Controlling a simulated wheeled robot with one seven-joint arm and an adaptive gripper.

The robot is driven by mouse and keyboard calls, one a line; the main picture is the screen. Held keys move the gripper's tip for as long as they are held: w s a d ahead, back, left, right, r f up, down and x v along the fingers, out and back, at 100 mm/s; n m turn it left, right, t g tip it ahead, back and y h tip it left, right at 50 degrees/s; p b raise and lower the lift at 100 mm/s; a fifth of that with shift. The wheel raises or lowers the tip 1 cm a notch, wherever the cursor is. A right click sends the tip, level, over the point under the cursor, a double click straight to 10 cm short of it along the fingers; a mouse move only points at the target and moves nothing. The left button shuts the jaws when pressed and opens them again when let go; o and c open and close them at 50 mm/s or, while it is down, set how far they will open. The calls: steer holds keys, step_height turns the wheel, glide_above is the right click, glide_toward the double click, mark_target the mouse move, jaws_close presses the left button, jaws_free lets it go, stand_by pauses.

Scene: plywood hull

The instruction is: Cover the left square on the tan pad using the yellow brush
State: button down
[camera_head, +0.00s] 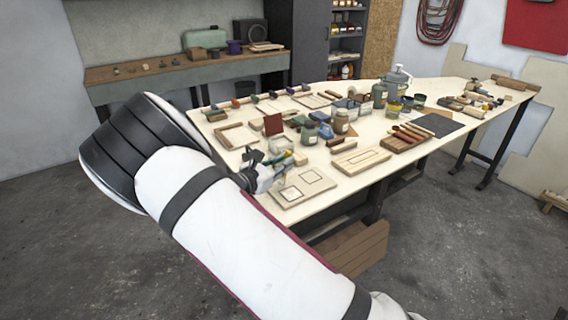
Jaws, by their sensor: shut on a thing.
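The tan pad (324,186) lies at the near edge of the long table, with two dark-outlined squares on it. The left square (291,194) is pale inside, and the right square (311,176) is also pale. My gripper (272,172) is low over the table at the pad's left end, close to the left square. It is shut on a thin, light-coloured thing that seems to be the yellow brush (281,168). The brush is small here and partly hidden by the fingers. I cannot tell whether its tip touches the pad.
A framed wooden board (361,160) lies right of the pad. Bottles (341,122), small blocks and a dark red panel (273,125) stand behind my gripper. A rack of brushes (405,138) and a dark mat (436,124) lie farther right. A brown wooden crate (355,247) is below the table.

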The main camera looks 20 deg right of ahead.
steer(key=shift+a+f, duration=0.15)
steer(key=shift+f, duration=0.5)
stand_by(0.5)
steer(key=shift+s, duration=0.1)
steer(key=shift+s+d+p, duration=0.2)
steer(key=shift+s+p, duration=0.2)
steer(key=shift+s, duration=0.1)
steer(key=shift+s+d+p, duration=0.15)
steer(key=shift+s+p, duration=0.2)
steer(key=shift+s, duration=0.15)
steer(key=shift+s+d+f+p, duration=0.1)
steer(key=shift+s+d+p, duration=0.1)
steer(key=shift+s+p, duration=0.3)
steer(key=shift+s+d+p, duration=0.15)
steer(key=shift+s+p, duration=0.15)
steer(key=shift+s, duration=0.25)
steer(key=shift+s+d+p, duration=0.2)
steer(key=shift+s+p, duration=0.25)
steer(key=shift+s, duration=0.1)
steer(key=shift+s+d+p, duration=0.15)
steer(key=shift+s+p, duration=0.25)
steer(key=shift+s, duration=0.1)
steer(key=shift+w, duration=0.2)
steer(key=shift+w+a+r+b, duration=0.1)
steer(key=shift+w+a+b, duration=0.1)
steer(key=shift+w+b, duration=0.25)
steer(key=shift+w+a+r+b, duration=0.1)
steer(key=shift+w+a+b, duration=0.1)
steer(key=shift+w, duration=0.4)
